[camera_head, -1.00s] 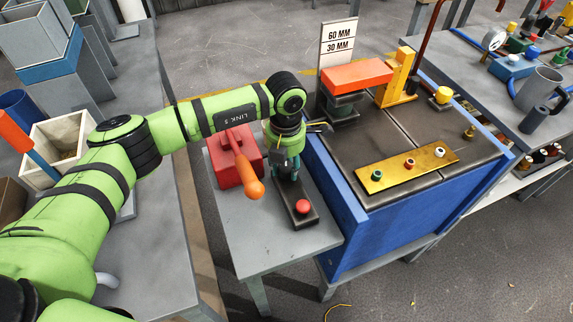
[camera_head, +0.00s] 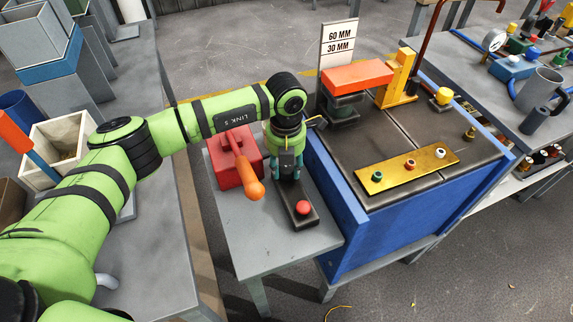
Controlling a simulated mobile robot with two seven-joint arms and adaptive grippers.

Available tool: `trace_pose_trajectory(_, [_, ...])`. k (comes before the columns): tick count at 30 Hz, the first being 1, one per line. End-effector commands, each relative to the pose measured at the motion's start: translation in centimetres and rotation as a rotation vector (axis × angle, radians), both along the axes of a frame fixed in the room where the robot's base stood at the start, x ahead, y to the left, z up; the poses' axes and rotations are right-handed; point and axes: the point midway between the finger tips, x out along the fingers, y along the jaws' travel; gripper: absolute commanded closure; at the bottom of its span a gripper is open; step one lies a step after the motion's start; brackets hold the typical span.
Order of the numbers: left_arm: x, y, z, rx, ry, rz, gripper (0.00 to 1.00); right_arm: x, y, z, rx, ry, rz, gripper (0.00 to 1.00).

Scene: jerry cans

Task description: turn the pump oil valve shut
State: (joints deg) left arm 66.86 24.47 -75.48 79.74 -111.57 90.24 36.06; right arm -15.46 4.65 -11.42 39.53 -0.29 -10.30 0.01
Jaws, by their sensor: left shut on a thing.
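My left gripper (camera_head: 288,174) points down over the back part of a black base (camera_head: 304,222) on the small grey table. It is shut on what I take to be the pump oil valve, which the fingers and wrist hide from view. A red button (camera_head: 303,207) sits at the front end of the black base, clear of the fingers. A red block (camera_head: 228,171) with an orange-handled lever (camera_head: 250,180) stands just left of the gripper. My right gripper is not in view.
A blue cabinet (camera_head: 345,215) with a dark top stands close on the right. It carries a yellow plate (camera_head: 390,174) with small knobs, an orange-red block (camera_head: 357,76) and a thickness sign (camera_head: 338,40). The small table's front (camera_head: 275,250) is bare.

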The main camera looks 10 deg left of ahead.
Motion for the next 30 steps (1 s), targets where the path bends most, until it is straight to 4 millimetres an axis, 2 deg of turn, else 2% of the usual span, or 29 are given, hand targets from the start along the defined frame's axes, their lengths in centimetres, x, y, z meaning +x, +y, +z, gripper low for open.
trace_pose_trajectory(3, [-0.5,0.2,-0.5,0.008,0.019,-0.002,0.93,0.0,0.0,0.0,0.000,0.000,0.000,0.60])
trace_pose_trajectory(4, [-0.5,0.2,-0.5,0.009,0.018,-0.002,0.48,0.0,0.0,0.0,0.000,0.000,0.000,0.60])
trace_pose_trajectory(5, [-0.5,0.2,-0.5,0.009,0.018,-0.002,0.36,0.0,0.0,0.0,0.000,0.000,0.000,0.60])
trace_pose_trajectory(17, [-0.2,0.0,0.2,0.002,0.007,-0.003,0.36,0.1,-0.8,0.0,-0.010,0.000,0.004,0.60])
trace_pose_trajectory(20, [-0.1,0.0,1.4,0.000,0.005,-0.003,0.36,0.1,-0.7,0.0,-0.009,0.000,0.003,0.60])
trace_pose_trajectory(30, [-0.1,0.0,8.5,0.002,0.005,-0.002,0.36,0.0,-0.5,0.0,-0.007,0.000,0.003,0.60])
